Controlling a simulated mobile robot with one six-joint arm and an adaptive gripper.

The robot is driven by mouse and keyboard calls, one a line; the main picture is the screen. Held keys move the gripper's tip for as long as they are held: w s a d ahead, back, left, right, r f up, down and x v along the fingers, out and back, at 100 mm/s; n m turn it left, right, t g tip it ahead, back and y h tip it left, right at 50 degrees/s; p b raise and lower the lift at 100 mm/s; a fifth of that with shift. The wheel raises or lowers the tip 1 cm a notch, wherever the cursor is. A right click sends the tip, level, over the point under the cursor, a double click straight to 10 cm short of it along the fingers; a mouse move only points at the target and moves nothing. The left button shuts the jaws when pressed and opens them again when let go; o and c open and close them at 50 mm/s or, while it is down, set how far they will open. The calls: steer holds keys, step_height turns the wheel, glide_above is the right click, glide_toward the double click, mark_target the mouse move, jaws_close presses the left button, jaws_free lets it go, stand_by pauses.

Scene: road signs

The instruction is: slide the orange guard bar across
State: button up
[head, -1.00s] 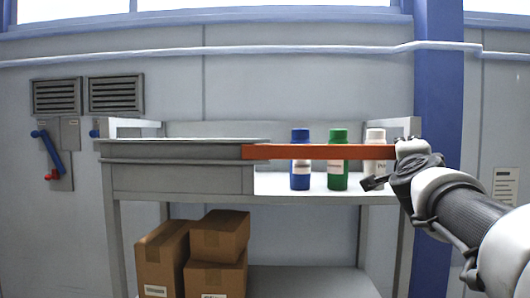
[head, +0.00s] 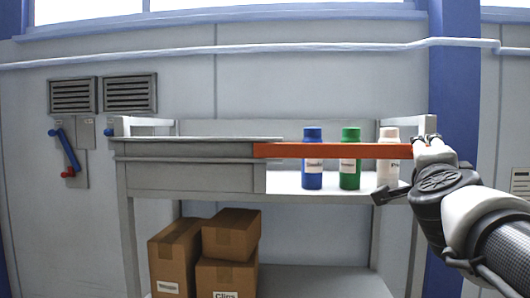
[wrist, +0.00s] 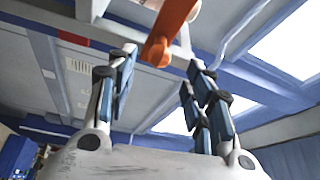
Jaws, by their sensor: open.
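The orange guard bar (head: 340,151) runs level across the front of the shelf unit, from the grey housing (head: 185,165) at the left to near the right post. My gripper (head: 408,165) is open at the bar's right end. In the wrist view, the orange bar (wrist: 172,28) comes in from above, and its rounded end lies between the spread fingers of my gripper (wrist: 162,62), a little beyond the tips. I see no finger clearly touching it. In the head view, my gripper hides the exact right end of the bar.
Blue (head: 313,170), green (head: 350,170) and white (head: 388,165) bottles stand behind the bar on the shelf. Cardboard boxes (head: 228,235) sit on the lower shelf. The right post (head: 432,125) is close to my gripper. A blue-handled lever (head: 67,150) is on the wall.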

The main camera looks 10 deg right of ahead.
steer(key=v, duration=0.5)
steer(key=shift+s, duration=0.1)
steer(key=s+a+f+n+g+y+b, duration=0.1)
steer(key=a+f+n+y+b, duration=0.4)
steer(key=f, duration=0.6)
steer(key=a+f+n+y+b, duration=0.3)
steer(key=a+f+n+b, duration=0.15)
steer(key=a+f, duration=0.5)
steer(key=s+a+f+n+g+y+b, duration=0.1)
steer(key=a+f+n+y+b, duration=0.4)
steer(key=f, duration=0.7)
steer(key=s+f+n+g+b, duration=0.2)
steer(key=s+f, duration=0.4)
steer(key=f, duration=0.4)
steer(key=s+f+n+g+h+b, duration=0.1)
steer(key=s+f+n+g+b, duration=0.2)
steer(key=s+f, duration=0.3)
steer(key=s+f+n+g+b, duration=0.3)
steer(key=s+f+g+b, duration=0.1)
steer(key=f, duration=1)
steer(key=shift+s+a+f+h+b, duration=0.25)
steer(key=shift+s+a+h+b, duration=0.2)
steer(key=shift+s, duration=0.45)
steer(key=shift+d+n, duration=0.1)
steer(key=shift+n, duration=0.15)
